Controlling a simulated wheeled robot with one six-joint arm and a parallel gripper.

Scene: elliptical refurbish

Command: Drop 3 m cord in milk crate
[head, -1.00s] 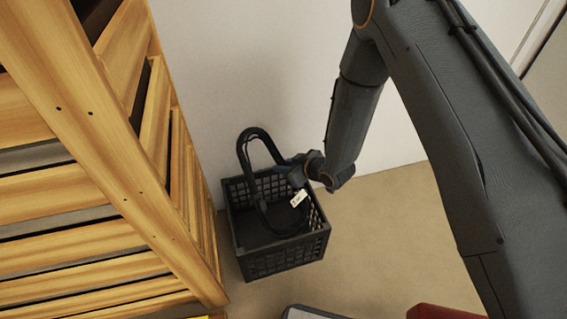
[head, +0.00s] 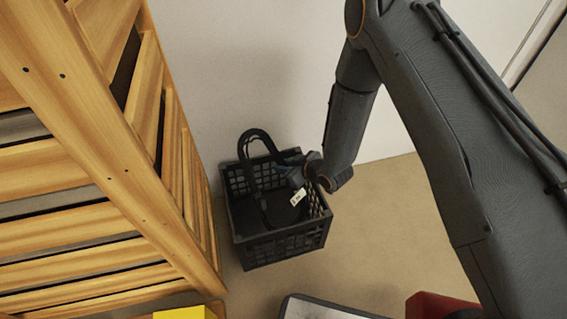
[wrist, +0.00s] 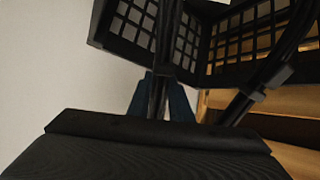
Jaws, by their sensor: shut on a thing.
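The black milk crate (head: 285,246) stands on the floor by the wall, beside the wooden shelving. The black looped cord (head: 246,150) has a white tag (head: 298,197). Its upper loop rises above the crate's back rim and its lower part hangs inside the crate. My gripper (head: 284,166) is at the crate's back right rim, shut on the cord. In the wrist view, dark cord strands (wrist: 158,98) pass between the blue fingertips, with the crate's lattice wall (wrist: 135,25) behind them. Whether the cord touches the crate floor I cannot tell.
A wooden slatted unit (head: 150,150) rises close on the left of the crate. A yellow object (head: 186,313), a pale-topped dark-edged object (head: 320,309) and a red object (head: 440,304) lie at the bottom edge. Floor right of the crate is clear.

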